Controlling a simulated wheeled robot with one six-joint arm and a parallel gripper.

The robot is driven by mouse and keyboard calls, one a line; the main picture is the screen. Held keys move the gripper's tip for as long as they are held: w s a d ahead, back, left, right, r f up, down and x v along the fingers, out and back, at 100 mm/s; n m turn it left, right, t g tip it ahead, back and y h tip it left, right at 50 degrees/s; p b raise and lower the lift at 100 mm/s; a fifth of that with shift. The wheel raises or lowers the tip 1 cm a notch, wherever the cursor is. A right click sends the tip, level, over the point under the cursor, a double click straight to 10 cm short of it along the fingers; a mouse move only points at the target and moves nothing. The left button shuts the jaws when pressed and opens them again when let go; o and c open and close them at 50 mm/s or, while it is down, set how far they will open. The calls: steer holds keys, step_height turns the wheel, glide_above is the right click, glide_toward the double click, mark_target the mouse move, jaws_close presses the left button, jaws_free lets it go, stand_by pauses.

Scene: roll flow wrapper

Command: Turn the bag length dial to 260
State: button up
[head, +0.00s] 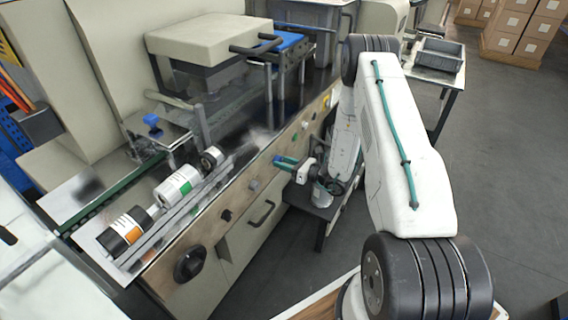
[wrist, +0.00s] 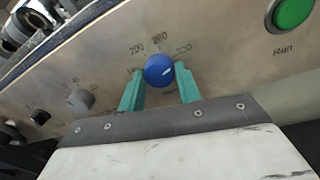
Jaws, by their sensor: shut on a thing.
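The blue bag length dial (wrist: 158,70) is on the machine's front panel in the wrist view. Small printed numbers surround it; one above it looks like 260 (wrist: 160,38), with others to its left and right. A short white mark on the dial lies right of its centre, pointing to the right and slightly up. My gripper (wrist: 160,78) has its teal fingers on the left and right sides of the dial, shut on it. In the head view my gripper (head: 281,162) reaches the panel and the dial cannot be made out.
A green Run button (wrist: 292,12) is to the right of the dial. A grey knob (wrist: 80,101) is to the left, with smaller dark knobs beyond. In the head view a large black knob (head: 189,264) and a cabinet handle (head: 263,213) stick out from the machine.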

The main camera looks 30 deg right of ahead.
steer(key=shift+n, duration=0.3)
steer(key=n, duration=0.4)
steer(key=shift+n, duration=0.3)
steer(key=shift+n+h, duration=0.4)
steer(key=shift+n, duration=1.7)
steer(key=o, duration=1)
steer(key=shift+c, duration=0.2)
steer(key=v, duration=0.7)
steer(key=shift+s+d, duration=0.2)
steer(key=shift+s, duration=0.1)
steer(key=shift+r, duration=0.15)
